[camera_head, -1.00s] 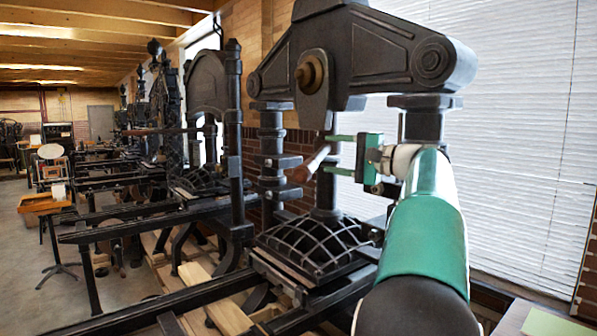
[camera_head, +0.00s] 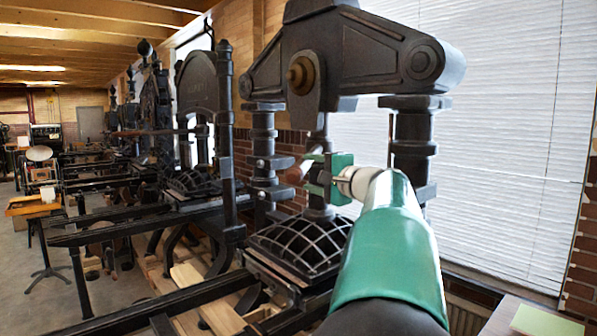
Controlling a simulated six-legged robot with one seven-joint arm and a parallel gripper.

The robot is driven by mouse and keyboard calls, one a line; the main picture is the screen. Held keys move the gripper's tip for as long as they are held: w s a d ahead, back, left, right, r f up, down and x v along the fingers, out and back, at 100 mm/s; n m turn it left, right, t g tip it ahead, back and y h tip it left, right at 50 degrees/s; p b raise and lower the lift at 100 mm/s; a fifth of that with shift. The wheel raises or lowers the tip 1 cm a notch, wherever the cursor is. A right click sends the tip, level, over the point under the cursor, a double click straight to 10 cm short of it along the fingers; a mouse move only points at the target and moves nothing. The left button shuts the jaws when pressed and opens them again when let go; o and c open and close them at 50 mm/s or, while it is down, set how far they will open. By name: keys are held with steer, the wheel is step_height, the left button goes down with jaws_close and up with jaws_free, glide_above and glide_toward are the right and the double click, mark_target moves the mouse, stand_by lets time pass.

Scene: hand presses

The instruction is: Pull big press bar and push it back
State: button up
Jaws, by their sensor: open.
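The big press bar (camera_head: 297,173) belongs to the nearest black press (camera_head: 350,55). Its brown wooden grip shows just left of my gripper (camera_head: 314,172), with part of a paler shaft above it. My gripper is green and open, with one finger above the other, pointing left at the bar. The fingertips overlap the bar in the picture. I cannot tell whether they touch it or if it lies between them. The gripper body and fingers hide part of the bar.
A domed, ribbed black platen (camera_head: 300,245) lies below the gripper. Black press columns (camera_head: 414,140) stand behind my arm and to the left. More presses (camera_head: 200,110) line up at left. A table with papers (camera_head: 530,325) is at lower right. Open floor shows at far left.

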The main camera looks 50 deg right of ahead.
steer(key=x, duration=0.5)
steer(key=shift+w+a, duration=0.1)
steer(key=shift+c, duration=0.5)
jaws_close()
steer(key=shift+a, duration=0.1)
